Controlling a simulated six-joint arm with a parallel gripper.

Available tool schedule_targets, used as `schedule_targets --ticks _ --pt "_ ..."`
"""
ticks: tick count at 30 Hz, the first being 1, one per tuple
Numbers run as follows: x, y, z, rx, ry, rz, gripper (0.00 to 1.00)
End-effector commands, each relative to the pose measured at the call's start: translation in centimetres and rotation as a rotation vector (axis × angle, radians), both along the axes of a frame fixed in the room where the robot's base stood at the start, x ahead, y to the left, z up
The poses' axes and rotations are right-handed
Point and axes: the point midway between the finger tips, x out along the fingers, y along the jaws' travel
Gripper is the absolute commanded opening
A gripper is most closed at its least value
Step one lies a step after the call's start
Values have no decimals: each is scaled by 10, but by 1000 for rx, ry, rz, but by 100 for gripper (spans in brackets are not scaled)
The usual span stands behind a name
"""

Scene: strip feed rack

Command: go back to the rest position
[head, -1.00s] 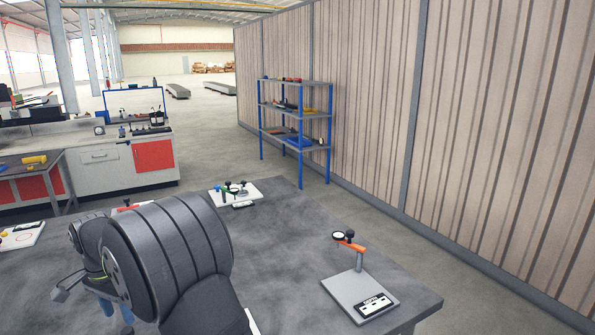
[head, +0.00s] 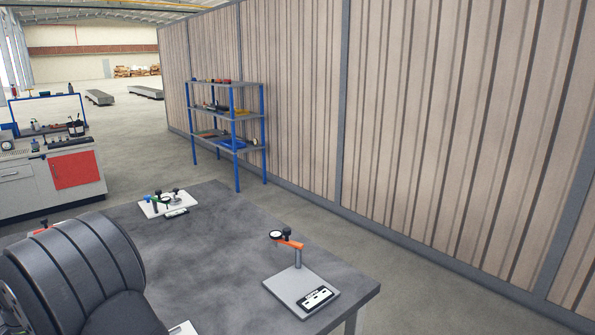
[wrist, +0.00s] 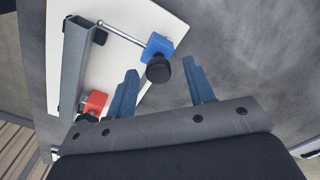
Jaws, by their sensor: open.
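My gripper (wrist: 160,88) shows in the wrist view with its two blue fingers apart and nothing between them. Past the fingers is a white plate (wrist: 130,60) on the grey table (wrist: 245,40). On the plate are a grey metal bar (wrist: 76,70), a rod leading to a blue block with a black knob (wrist: 158,53), and a red block (wrist: 95,103). The left finger overlaps the plate in the picture; I cannot tell its height above it. In the head view my dark arm covers the lower left, and my gripper is not visible there.
A grey stand with an orange arm (head: 289,243) is on the table's right part. A white plate with small fixtures (head: 168,204) is at the back. The tabletop (head: 205,260) between them is clear. A blue shelf rack (head: 233,115) stands by the ribbed wall.

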Motion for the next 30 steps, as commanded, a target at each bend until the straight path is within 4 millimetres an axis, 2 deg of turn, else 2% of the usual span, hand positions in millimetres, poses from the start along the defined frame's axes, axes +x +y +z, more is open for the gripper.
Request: schedule_targets --ticks 26,27,30 --pt "-1 1 170 6 -1 1 49" --pt "-2 1 154 -2 2 1 49" --pt "-2 0 133 -3 2 1 49"
